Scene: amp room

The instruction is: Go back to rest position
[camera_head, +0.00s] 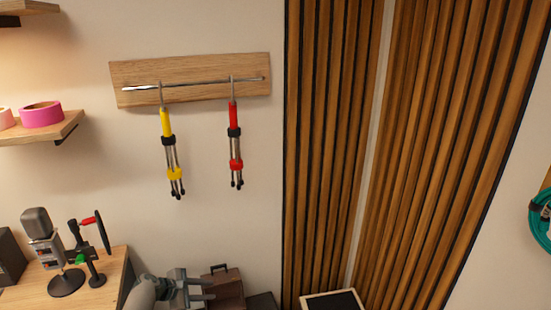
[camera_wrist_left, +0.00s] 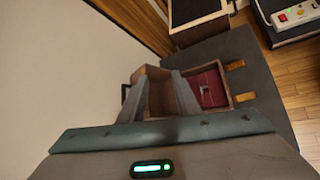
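My left gripper (camera_head: 209,289) is low in the head view, left of a small brown case (camera_head: 230,287) with a dark handle. Its two grey fingers stand apart with nothing held between them. In the left wrist view the fingers (camera_wrist_left: 160,84) reach over the brown case (camera_wrist_left: 239,97), which is open and shows a red inside. The fingers hide part of the case, and I cannot tell whether they touch it. My right gripper is in neither view.
A microphone (camera_head: 42,235) stands on a wooden surface at left. Wood slats (camera_head: 330,150) line the corner. A power strip (camera_wrist_left: 296,14) lies at the wrist view's upper right.

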